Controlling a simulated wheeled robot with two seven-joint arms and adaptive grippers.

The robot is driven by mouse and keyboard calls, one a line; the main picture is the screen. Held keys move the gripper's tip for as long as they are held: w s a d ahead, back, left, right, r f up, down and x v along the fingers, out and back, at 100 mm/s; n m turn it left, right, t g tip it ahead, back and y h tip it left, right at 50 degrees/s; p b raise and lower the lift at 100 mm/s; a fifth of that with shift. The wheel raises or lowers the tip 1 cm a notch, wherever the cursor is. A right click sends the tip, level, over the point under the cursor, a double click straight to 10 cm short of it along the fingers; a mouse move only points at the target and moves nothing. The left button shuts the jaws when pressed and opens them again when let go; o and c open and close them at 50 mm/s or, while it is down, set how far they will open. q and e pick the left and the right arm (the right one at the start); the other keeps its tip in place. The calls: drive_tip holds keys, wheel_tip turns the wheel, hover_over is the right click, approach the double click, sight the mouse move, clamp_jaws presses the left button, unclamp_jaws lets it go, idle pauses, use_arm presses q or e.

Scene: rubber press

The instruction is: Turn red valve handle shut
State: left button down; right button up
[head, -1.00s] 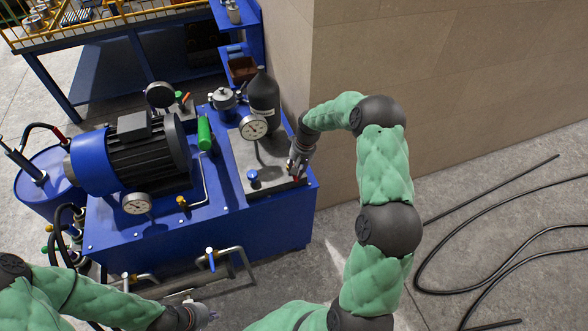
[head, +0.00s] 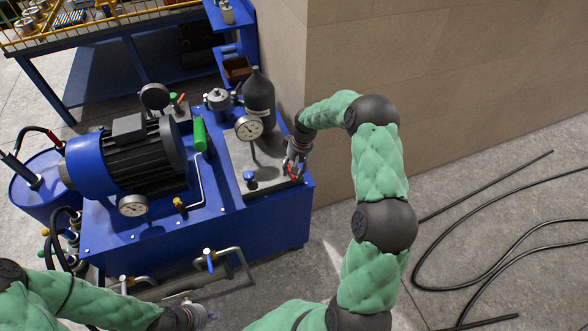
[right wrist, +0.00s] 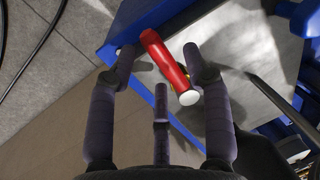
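The red valve handle (head: 291,170) is at the right end of the grey plate on the blue press unit, partly hidden by my right gripper (head: 295,163). In the right wrist view, the red handle (right wrist: 164,58) is a rod with a white end, slanting across the space between the spread fingertips. My right gripper (right wrist: 157,62) is open there, with gaps visible between its fingers and the handle; contact cannot be told. My left gripper (head: 203,314) is low in the head view, away from the handle, its fingers too small to read.
A blue knob (head: 249,177), a pressure gauge (head: 249,127) and a dark cylinder (head: 260,97) stand on the plate near my right gripper. A motor (head: 130,155) is to the left. A tan wall (head: 420,80) rises behind the right arm. Black hoses (head: 480,230) lie on the floor.

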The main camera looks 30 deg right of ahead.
wheel_tip(320, 180, up, 12)
drive_tip(key=d, duration=0.2)
drive_tip(key=shift+s, duration=0.25)
drive_tip(key=shift+f, duration=0.2)
idle(0.5)
drive_tip(key=s+a+f+y, duration=0.1)
drive_tip(key=s+a+f, duration=0.2)
drive_tip(key=a+f, duration=0.6)
drive_tip(key=s+a+f, duration=0.3)
drive_tip(key=a+f, duration=0.5)
drive_tip(key=s+a+f, duration=0.3)
drive_tip(key=s+a, duration=0.3)
drive_tip(key=s, duration=0.3)
drive_tip(key=s+a+f, duration=0.4)
drive_tip(key=s+a, duration=0.3)
drive_tip(key=s, duration=0.2)
drive_tip(key=shift+a+y, duration=0.25)
drive_tip(key=shift+y, duration=0.15)
drive_tip(key=shift+s+f, duration=0.1)
